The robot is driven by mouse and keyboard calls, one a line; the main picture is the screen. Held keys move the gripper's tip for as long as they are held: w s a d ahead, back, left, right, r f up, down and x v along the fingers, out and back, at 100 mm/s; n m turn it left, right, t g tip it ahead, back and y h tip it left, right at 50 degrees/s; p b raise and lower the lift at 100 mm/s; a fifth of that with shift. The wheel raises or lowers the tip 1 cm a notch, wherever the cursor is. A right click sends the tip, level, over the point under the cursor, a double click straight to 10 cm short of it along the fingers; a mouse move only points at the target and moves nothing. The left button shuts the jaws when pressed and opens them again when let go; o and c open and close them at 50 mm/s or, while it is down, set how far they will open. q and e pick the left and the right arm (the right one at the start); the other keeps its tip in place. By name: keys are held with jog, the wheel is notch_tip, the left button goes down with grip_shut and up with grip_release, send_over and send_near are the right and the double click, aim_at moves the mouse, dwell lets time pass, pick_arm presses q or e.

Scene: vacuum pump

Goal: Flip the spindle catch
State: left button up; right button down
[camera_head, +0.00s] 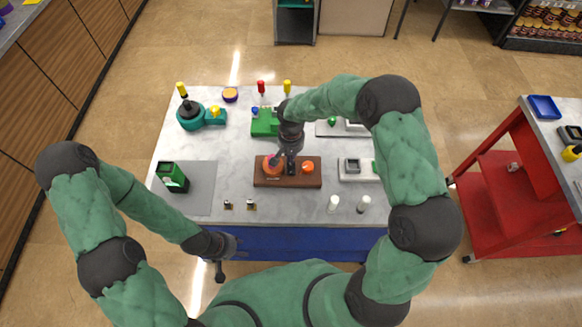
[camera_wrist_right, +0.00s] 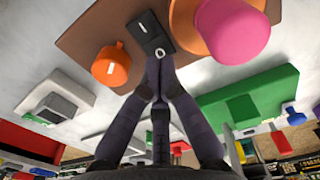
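A brown board (camera_head: 287,181) lies on the table, with a large orange disc with a pink knob at its left and a small orange knob (camera_head: 308,167) at its right. These also show in the right wrist view: the pink knob (camera_wrist_right: 237,32) and the small orange knob (camera_wrist_right: 111,65). Between them is a small black block (camera_wrist_right: 149,30) with white marks, probably the spindle catch. My right gripper (camera_wrist_right: 159,72) points down with its fingertips together at the block's edge; contact cannot be told. My left gripper (camera_head: 222,264) hangs near the table's front edge, its fingers unclear.
A green block (camera_head: 264,124) is behind the board, and a teal device (camera_head: 190,118) is at back left. A grey mat (camera_head: 201,190) holds a green-black box (camera_head: 172,177) at left. A light tray (camera_head: 357,176) stands right of the board. Small white cylinders (camera_head: 333,204) stand at front right.

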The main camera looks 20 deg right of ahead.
jog(key=shift+f+b, duration=1)
jog(key=shift+f, duration=0.2)
dwell(1.2)
jog(key=shift+r, duration=0.1)
jog(key=shift+r+p, duration=1.8)
jog(key=shift+r, duration=1.7)
